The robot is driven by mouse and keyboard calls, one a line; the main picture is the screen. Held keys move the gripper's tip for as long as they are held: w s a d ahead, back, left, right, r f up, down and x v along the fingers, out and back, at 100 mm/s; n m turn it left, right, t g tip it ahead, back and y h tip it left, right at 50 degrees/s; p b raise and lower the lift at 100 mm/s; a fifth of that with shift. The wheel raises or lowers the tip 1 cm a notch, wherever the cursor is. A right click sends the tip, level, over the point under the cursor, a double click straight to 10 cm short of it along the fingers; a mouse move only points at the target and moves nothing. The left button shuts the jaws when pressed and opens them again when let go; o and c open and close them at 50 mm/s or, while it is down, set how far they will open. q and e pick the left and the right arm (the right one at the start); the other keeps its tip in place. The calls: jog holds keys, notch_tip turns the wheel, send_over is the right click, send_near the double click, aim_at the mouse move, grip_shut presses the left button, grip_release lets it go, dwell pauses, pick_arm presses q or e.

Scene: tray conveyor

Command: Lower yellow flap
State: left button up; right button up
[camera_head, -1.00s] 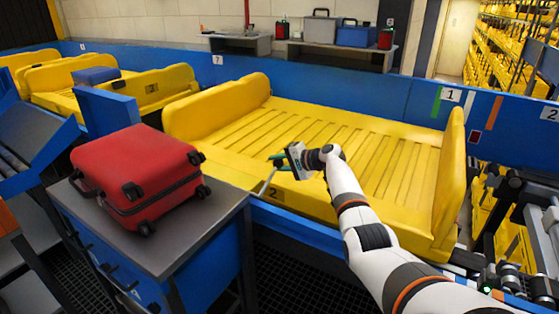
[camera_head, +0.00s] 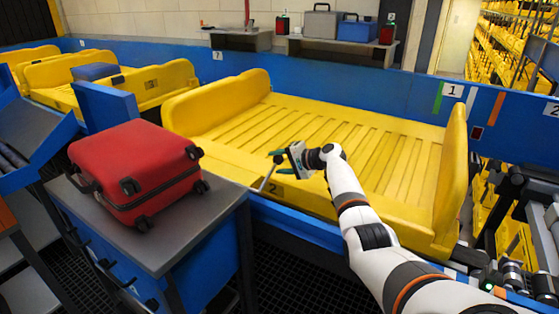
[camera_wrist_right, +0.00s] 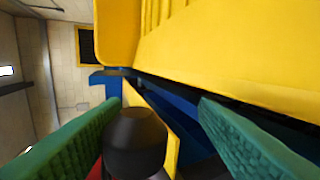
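The big yellow tray (camera_head: 330,137) stands on the conveyor, its left and right end walls raised. Its low front yellow flap (camera_head: 232,165), near the number 2, faces me. A thin lever with a dark knob (camera_head: 278,158) rises at this front edge. My right gripper (camera_head: 284,161) is beside the knob. In the right wrist view the green fingers are spread apart (camera_wrist_right: 162,110), and the black knob (camera_wrist_right: 136,140) shows between them, nearer the left finger. Yellow tray surface fills the upper right there. My left gripper is not in view.
A red suitcase (camera_head: 137,170) lies on a grey-topped blue table (camera_head: 185,222) at left. More yellow trays (camera_head: 160,88) stand behind it. A blue wall (camera_head: 340,100) runs behind the conveyor. Rollers and dark machinery (camera_head: 518,205) are at right.

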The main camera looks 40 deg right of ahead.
jog(key=shift+w+r, duration=0.1)
dwell(0.3)
jog(key=shift+s+d+r, duration=0.2)
jog(key=shift+s, duration=0.2)
jog(key=v, duration=1.1)
